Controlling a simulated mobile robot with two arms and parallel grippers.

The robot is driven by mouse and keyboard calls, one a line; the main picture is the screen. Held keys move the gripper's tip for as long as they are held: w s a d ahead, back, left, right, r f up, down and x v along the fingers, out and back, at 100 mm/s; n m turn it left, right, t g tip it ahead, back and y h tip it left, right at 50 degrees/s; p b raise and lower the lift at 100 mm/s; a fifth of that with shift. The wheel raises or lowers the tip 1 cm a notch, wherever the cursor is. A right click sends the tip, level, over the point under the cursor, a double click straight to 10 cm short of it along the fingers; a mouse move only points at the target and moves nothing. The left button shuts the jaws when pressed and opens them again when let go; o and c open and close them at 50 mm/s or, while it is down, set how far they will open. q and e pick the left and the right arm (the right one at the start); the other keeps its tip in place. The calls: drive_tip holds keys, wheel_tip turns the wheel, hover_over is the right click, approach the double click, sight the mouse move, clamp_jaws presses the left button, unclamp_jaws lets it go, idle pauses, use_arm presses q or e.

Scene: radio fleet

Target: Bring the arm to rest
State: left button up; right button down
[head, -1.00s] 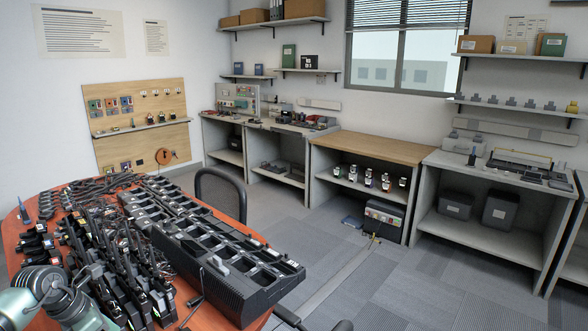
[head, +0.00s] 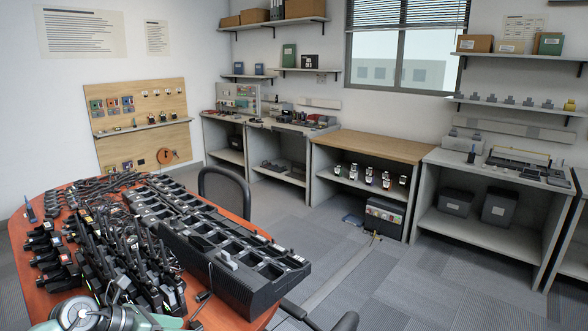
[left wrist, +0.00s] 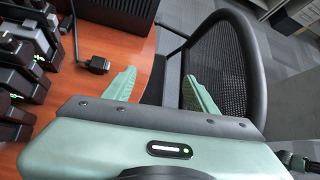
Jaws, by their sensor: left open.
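My left arm (head: 105,316) shows only as a grey-green link and joint at the bottom left edge of the head view, low over the near edge of the table. Its gripper is outside that view. In the left wrist view my left gripper (left wrist: 158,86) is open, with two green ribbed fingers spread apart and nothing between them. It is near the table edge, with the black mesh chair behind and to the right of the fingers. My right gripper is in neither view.
The red-brown table (head: 22,262) bears handheld radios (head: 110,262) and long black charger racks (head: 225,255). A mesh-backed chair (head: 224,190) stands at its far side. In the left wrist view a small black connector with a cable (left wrist: 97,65) lies on the table. Carpet (head: 400,285) is clear at right.

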use_arm(q)
drive_tip(key=d+r+n+t+h, duration=0.4)
drive_tip(key=d+r+n+t, duration=0.55)
drive_tip(key=d+n, duration=0.2)
drive_tip(key=s+a+f+n+g+y, duration=0.2)
drive_tip(key=s+a+f+n+y, duration=0.4)
drive_tip(key=n, duration=0.6)
drive_tip(key=s+a+f+n+g+y, duration=0.1)
drive_tip(key=s+a+f+n+y, duration=0.45)
drive_tip(key=n, duration=0.75)
drive_tip(key=s+d+f+n+g, duration=0.2)
drive_tip(key=s+d+f+g, duration=0.15)
drive_tip(key=s, duration=0.65)
drive_tip(key=s+d+f+n+g, duration=0.25)
drive_tip(key=s+f+g, duration=0.25)
drive_tip(key=s, duration=0.6)
wheel_tip(320, 180, down, 26)
drive_tip(key=s+r+g, duration=0.1)
drive_tip(key=s+g, duration=0.1)
drive_tip(key=s+a+f+g, duration=0.1)
drive_tip(key=s+a+f, duration=0.1)
drive_tip(key=s+f, duration=1.4)
drive_tip(key=shift+a+f, duration=0.3)
drive_tip(key=shift+f, duration=0.4)
